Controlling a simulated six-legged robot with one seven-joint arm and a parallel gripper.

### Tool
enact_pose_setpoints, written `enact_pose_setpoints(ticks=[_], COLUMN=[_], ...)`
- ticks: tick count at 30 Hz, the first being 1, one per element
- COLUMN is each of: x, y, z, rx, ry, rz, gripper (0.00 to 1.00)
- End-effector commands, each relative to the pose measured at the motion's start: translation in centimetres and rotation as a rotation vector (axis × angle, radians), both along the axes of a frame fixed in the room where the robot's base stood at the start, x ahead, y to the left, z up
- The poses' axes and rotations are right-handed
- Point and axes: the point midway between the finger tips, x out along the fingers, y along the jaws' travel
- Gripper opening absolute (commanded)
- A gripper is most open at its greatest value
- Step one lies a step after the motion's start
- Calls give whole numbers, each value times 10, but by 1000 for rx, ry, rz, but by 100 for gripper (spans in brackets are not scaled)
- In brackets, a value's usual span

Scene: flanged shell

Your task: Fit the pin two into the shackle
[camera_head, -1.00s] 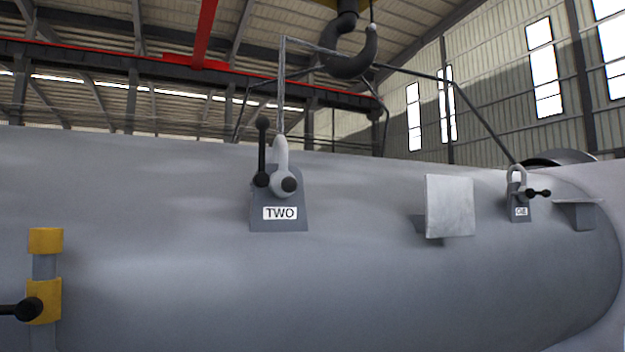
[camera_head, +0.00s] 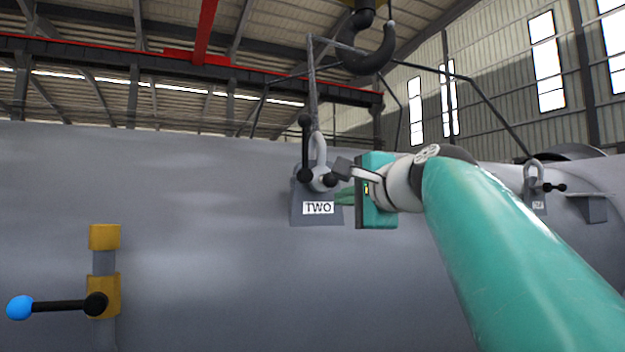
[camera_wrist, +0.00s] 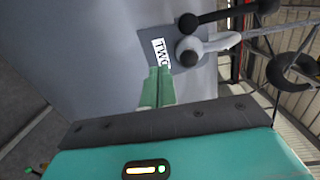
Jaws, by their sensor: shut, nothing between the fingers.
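The shackle (camera_head: 319,147) is a pale grey loop standing on the lug plate marked TWO (camera_head: 300,217). A dark pin (camera_head: 304,150) with an upright, ball-ended handle shows at the shackle's lower end, with a dark ball on the right side. It appears to run through the shackle, but its shaft is hidden. My gripper (camera_head: 342,197) is beside the plate's right edge, its fingers together and empty. In the wrist view, my green fingers (camera_wrist: 160,74) point at the TWO label, just short of the shackle (camera_wrist: 212,45) and the pin's dark handle (camera_wrist: 230,14); contact with the plate cannot be told.
The large grey shell (camera_head: 200,250) fills the lower view. A yellow bracket (camera_head: 104,237) with a blue-ended black handle (camera_head: 55,306) is at left. The crane hook (camera_head: 368,52) and sling hang above. Another shackled lug (camera_head: 536,195) is at right, behind my arm.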

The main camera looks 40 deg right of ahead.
Motion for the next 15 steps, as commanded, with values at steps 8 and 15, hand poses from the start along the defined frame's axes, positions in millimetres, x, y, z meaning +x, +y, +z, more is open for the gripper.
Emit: enact_pose_setpoints(ticks=[8,15], x=[-13,13], y=[-21,-27], z=[38,36], rx=[52,51], ry=[-98,-94], rz=[-52,-51], gripper=[0,0])
